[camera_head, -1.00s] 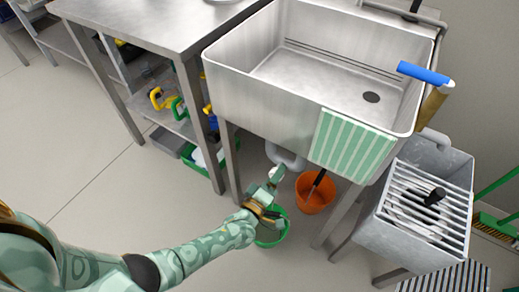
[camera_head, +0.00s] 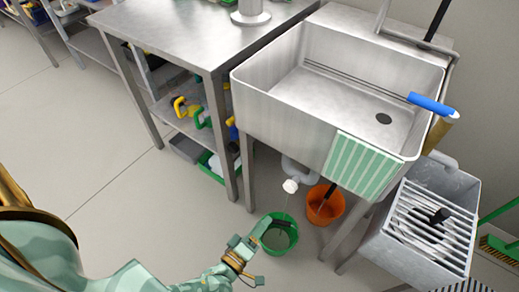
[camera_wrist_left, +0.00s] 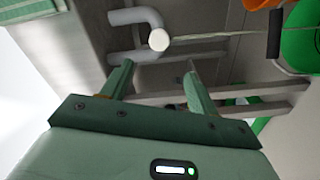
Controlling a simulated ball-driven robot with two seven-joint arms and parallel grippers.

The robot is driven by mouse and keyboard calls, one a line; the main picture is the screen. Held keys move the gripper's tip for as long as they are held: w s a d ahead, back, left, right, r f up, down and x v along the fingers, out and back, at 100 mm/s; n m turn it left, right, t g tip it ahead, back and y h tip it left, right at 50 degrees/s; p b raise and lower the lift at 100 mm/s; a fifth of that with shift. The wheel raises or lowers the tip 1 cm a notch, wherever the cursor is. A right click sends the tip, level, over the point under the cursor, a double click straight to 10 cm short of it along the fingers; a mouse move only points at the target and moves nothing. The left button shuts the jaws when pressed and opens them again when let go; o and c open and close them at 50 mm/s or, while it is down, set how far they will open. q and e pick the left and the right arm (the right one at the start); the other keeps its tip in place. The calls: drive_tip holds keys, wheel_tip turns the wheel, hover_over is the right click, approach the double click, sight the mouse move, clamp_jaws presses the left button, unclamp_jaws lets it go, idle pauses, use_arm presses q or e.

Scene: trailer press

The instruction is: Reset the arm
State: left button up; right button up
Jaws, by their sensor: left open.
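My left gripper (camera_head: 258,238) is at the lower middle of the head view, near the left rim of a green bucket (camera_head: 280,240) on the floor. In the left wrist view its two fingers (camera_wrist_left: 158,76) are spread apart with nothing between them. A grey drain pipe (camera_wrist_left: 130,18) with a white end (camera_wrist_left: 159,40) shows beyond the fingertips, apart from them. The white end (camera_head: 290,186) also shows below the sink in the head view. A thin pale streak, perhaps water, runs from it toward the bucket. My right gripper is not in view.
A steel sink (camera_head: 265,105) with a striped green cloth (camera_head: 362,166) stands above the bucket. An orange bucket (camera_head: 325,207) is right of the green one. A grey grated basin (camera_head: 430,225) stands at right. A steel table (camera_head: 180,35) is at left.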

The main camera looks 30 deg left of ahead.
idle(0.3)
use_arm(q)
wheel_tip(320, 180, down, 6)
drive_tip(key=s+d+m+g+h, duration=0.2)
drive_tip(key=m+g, duration=0.1)
drive_tip(key=m, duration=0.3)
drive_tip(key=s+a+f+m+g+p, duration=0.2)
drive_tip(key=s+f+m+g+p, duration=0.2)
drive_tip(key=s+m+g+p, duration=0.55)
drive_tip(key=s+a+r+g+y+p, duration=0.1)
drive_tip(key=s+a+r+p, duration=0.1)
drive_tip(key=s, duration=0.9)
drive_tip(key=s+a+r+m+g+p, duration=0.1)
drive_tip(key=s+p, duration=0.4)
drive_tip(key=s, duration=0.6)
drive_tip(key=s+a+r+m+g+y+p, duration=0.1)
drive_tip(key=s+a+r+g+p, duration=0.2)
drive_tip(key=s, duration=0.9)
drive_tip(key=shift+a+r+y+p, duration=0.35)
drive_tip(key=shift+a+r, duration=0.1)
drive_tip(key=shift+r, duration=0.25)
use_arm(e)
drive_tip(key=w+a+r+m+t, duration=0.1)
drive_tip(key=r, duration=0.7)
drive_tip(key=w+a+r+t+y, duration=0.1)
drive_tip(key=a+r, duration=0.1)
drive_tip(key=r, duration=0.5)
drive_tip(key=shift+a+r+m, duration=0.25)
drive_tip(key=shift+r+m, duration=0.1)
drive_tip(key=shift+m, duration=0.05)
